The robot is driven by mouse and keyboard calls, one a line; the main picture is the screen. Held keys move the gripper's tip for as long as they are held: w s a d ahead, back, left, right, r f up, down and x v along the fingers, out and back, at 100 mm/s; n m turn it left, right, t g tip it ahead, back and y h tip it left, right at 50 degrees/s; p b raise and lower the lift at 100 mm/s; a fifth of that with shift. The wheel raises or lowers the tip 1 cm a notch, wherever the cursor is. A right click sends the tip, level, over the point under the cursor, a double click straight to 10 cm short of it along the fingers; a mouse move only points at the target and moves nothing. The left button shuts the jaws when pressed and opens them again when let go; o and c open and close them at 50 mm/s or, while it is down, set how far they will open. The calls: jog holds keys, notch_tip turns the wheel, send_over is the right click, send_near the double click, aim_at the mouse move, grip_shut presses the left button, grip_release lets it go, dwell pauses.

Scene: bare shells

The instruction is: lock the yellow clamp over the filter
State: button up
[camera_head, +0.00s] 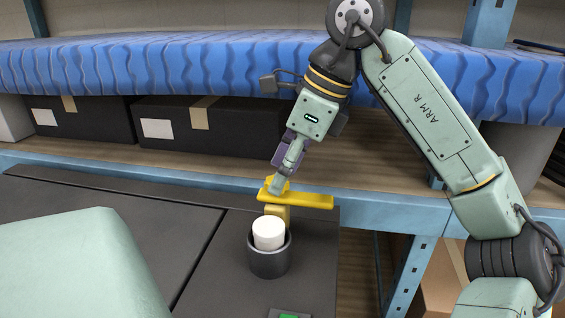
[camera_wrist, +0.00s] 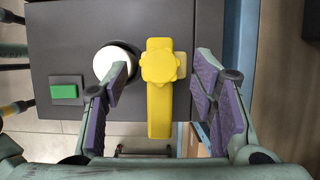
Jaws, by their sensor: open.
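The yellow clamp (camera_head: 312,201) is a flat bar on a short yellow post just behind the filter, and it points to the right. The white filter (camera_head: 268,234) sits upright in a dark round cup (camera_head: 268,262). The clamp's bar is beside the filter, not over it. My gripper (camera_head: 281,184) is at the clamp's pivot end. In the wrist view, the clamp (camera_wrist: 160,115) lies between the two open fingers of my gripper (camera_wrist: 159,92), with gaps on both sides. The left finger partly covers the filter (camera_wrist: 108,59).
A green button (camera_wrist: 64,91) is on the dark worktop (camera_wrist: 62,55) near the cup. A blue shelf rail (camera_head: 120,182) runs behind, with black boxes (camera_head: 75,123) and a blue wavy roll (camera_head: 180,68). Right of the worktop is an open gap.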

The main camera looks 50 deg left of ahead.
jog(key=shift+s+a+f, duration=0.1)
jog(key=shift+s+f, duration=0.05)
jog(key=shift+f, duration=0.2)
jog(key=shift+c, duration=0.2)
grip_shut()
dwell(0.5)
